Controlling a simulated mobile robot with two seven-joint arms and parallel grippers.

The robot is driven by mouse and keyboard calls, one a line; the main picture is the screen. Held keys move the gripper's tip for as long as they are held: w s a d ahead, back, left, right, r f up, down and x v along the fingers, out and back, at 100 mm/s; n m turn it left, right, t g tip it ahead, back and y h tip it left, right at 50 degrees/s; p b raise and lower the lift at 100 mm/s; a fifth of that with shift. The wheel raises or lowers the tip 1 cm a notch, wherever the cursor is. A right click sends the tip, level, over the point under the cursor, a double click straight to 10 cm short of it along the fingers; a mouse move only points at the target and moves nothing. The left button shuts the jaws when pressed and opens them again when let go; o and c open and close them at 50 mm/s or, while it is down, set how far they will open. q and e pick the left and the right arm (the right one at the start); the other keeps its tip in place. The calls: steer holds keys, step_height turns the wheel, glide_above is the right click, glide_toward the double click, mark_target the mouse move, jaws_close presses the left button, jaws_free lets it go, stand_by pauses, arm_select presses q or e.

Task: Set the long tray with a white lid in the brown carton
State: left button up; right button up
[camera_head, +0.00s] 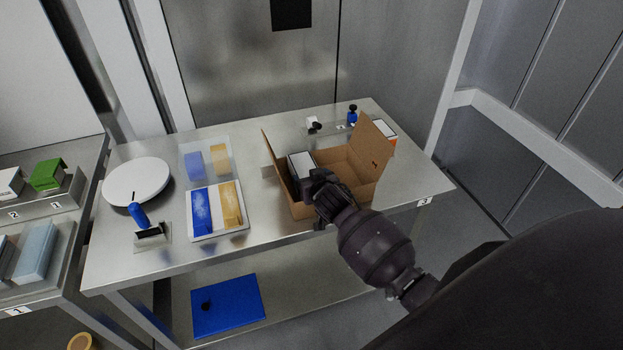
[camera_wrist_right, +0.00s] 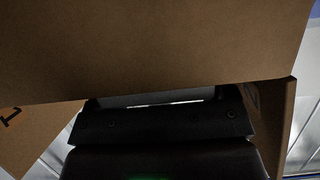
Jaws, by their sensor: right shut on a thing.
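The brown carton (camera_head: 368,150) stands open on the steel table, flaps raised. The long tray with a white lid (camera_head: 301,161) shows at the carton's left side, inside its walls, just beyond my right gripper. My right gripper (camera_head: 319,184) is shut on this tray at the carton's near left part. Its fingers hide the tray's near end, and I cannot tell whether the tray touches the carton floor. In the right wrist view, carton cardboard (camera_wrist_right: 160,45) fills the top, and a pale strip of the tray (camera_wrist_right: 158,98) shows above the dark gripper. My left gripper is not in view.
A white round disc (camera_head: 137,180), a blue-handled tool (camera_head: 138,215) and a tray of blue and yellow packs (camera_head: 217,209) lie left of the carton. A white and orange box (camera_head: 383,129) and a small blue item (camera_head: 352,115) stand behind it. Bare table lies at the front left.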

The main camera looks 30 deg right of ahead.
steer(key=shift+f+b, duration=0.35)
steer(key=shift+f, duration=0.2)
steer(key=o, duration=1.1)
steer(key=shift+f, duration=0.1)
